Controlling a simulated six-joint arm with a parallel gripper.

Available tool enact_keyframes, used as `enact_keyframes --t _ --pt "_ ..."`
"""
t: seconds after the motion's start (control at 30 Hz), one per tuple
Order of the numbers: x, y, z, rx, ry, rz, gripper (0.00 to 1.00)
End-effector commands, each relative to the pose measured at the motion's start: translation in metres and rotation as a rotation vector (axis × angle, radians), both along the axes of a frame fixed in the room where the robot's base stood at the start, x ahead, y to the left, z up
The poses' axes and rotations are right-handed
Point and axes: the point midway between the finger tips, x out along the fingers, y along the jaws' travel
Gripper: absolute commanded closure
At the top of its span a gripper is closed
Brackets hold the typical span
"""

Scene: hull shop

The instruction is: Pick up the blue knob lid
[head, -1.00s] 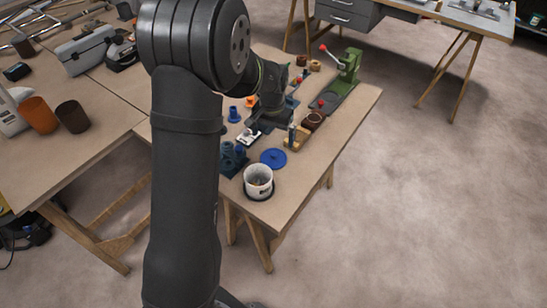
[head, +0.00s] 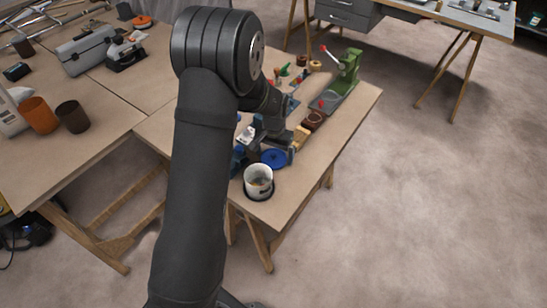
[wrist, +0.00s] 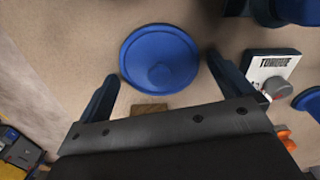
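The blue knob lid (head: 273,159) lies flat on the bench, just behind the white bucket (head: 257,187). In the wrist view the lid (wrist: 158,50) is a round blue disc with a raised knob near its middle. My gripper (head: 274,145) is just above and beside the lid in the head view. In the wrist view my gripper (wrist: 162,68) is open, one finger to the left of the lid and one to its right. Nothing is held. I cannot tell the exact height of the fingers over the lid.
A white box with a dial marked "TORQUE" (wrist: 264,72) sits close to the right finger. Dark blue parts (wrist: 289,10) lie beyond it. A wooden block (wrist: 148,109) shows between the fingers. A green press (head: 347,72) stands at the bench's far end.

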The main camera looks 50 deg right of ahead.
Motion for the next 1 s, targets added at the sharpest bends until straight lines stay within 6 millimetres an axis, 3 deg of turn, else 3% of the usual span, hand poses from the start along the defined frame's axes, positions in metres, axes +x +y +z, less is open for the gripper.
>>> enact_keyframes --t 0.03,0.17,0.57,0.8,1.0 --pt "0.0 0.0 0.0 0.0 0.0 0.0 0.14" --pt "0.0 0.0 0.0 0.0 0.0 0.0 0.39" --pt "0.0 -0.001 0.007 -0.001 0.0 0.0 0.4" --pt "0.001 -0.001 0.041 -0.002 -0.002 0.001 0.4" --pt "-0.044 0.005 0.068 -0.001 -0.001 -0.004 0.4"
